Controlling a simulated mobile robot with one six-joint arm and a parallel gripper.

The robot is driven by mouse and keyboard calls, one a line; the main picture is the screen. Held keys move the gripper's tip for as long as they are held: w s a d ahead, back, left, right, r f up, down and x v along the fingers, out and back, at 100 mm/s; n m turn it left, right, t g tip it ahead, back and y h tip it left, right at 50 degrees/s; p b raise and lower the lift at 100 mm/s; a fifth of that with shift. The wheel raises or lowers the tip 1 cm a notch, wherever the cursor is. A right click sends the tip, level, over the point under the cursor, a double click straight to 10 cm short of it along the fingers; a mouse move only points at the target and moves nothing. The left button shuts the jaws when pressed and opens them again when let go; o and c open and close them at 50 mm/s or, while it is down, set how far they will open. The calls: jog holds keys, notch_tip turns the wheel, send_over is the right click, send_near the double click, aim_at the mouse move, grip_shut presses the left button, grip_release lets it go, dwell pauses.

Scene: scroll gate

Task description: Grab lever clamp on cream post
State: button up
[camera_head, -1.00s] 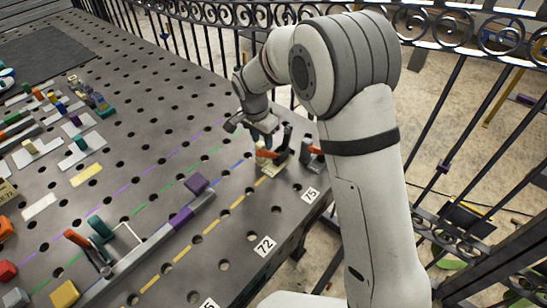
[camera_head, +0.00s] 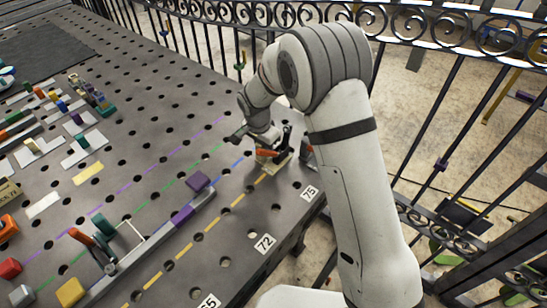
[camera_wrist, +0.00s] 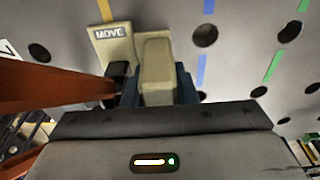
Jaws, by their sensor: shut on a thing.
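The lever clamp has a cream post (camera_wrist: 157,70), a cream base labelled MOVE (camera_wrist: 118,45) and an orange lever (camera_wrist: 50,92). In the head view the orange lever (camera_head: 266,153) shows near the table's right edge, just below my gripper (camera_head: 263,143). In the wrist view my gripper (camera_wrist: 158,88) is shut on the cream post, with a dark blue finger on each side of it. The orange lever runs past the left finger. The post's lower part is hidden behind my gripper body, and in the head view the post is mostly hidden.
The grey perforated table (camera_head: 150,190) carries coloured dashed lines. A long rail with a purple block (camera_head: 198,181) lies left of the clamp. Number tags 72 (camera_head: 264,243) and 75 (camera_head: 309,192) mark the edge. A black iron fence (camera_head: 440,140) stands close beyond it.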

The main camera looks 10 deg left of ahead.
grip_shut()
jog(key=shift+r, duration=0.1)
